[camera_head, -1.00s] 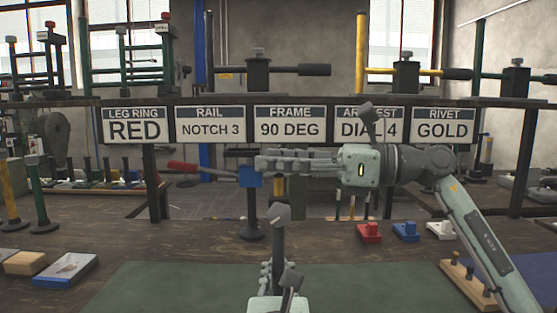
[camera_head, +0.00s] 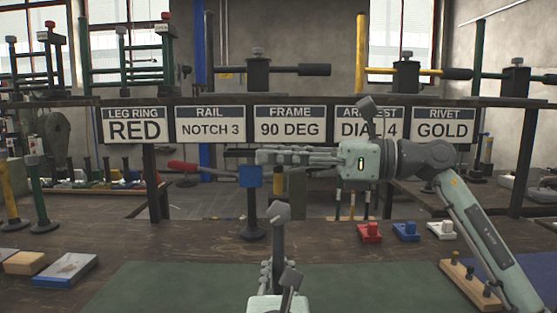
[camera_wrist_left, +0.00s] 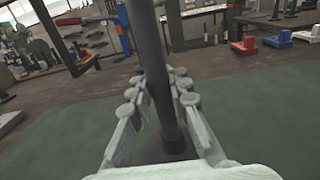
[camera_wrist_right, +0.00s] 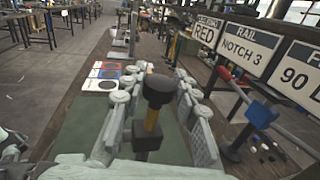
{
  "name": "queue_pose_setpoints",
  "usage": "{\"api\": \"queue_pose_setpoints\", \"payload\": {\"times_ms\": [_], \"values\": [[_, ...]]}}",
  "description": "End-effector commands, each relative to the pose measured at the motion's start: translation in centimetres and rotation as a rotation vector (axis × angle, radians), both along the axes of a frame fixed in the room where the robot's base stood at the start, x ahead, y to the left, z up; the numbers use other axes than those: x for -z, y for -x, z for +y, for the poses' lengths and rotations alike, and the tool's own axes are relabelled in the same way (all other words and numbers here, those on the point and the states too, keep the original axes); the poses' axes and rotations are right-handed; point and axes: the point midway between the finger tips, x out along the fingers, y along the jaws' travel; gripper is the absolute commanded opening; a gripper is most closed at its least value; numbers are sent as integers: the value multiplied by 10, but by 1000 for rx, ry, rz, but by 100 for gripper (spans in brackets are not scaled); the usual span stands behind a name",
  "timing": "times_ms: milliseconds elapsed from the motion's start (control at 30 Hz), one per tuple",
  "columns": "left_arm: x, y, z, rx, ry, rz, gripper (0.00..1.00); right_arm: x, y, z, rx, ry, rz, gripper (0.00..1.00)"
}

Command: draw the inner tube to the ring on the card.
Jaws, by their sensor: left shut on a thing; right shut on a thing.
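The card (camera_head: 135,125) reads "LEG RING RED" and hangs at the left of the sign row. A dark upright tube (camera_wrist_left: 153,55) stands on the bench. My left gripper (camera_wrist_left: 155,88) is shut around it, above its round foot. Higher up, my right gripper (camera_head: 262,160) reaches in from the right and is shut on a part with a black end (camera_wrist_right: 158,88), a short yellow length of tube (camera_wrist_right: 151,121) and a black block (camera_wrist_right: 146,141) below. The right fingers hide much of this part in the head view. I cannot make out a ring on it.
A blue block (camera_head: 250,176) on a post, with a red-handled lever (camera_head: 190,167), stands just left of the right fingers. Red (camera_head: 369,232), blue (camera_head: 405,231) and white (camera_head: 442,230) pieces sit at the right. The green mat (camera_head: 170,285) is mostly clear.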

Motion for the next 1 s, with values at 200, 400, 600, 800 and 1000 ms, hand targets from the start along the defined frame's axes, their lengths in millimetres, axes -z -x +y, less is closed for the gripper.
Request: {"api": "queue_pose_setpoints", "payload": {"times_ms": [200, 400, 600, 800, 1000], "values": [[2, 0, 0, 0, -1, 3, 0, -25, -1, -2, 5, -7, -6, 0], [2, 0, 0, -1, -1, 5, 0, -25, -1, -2, 5, -7, -8, 32], [2, 0, 0, -1, -2, 4, 0, -24, -1, -1, 3, -6, -6, 52], [2, 0, 0, -1, -2, 3, 0, -23, 0, -1, 2, -5, -5, 52], [1, 0, 0, -1, -2, 2, 0, -23, 1, -13, 5, -4, -4, 52]]}}
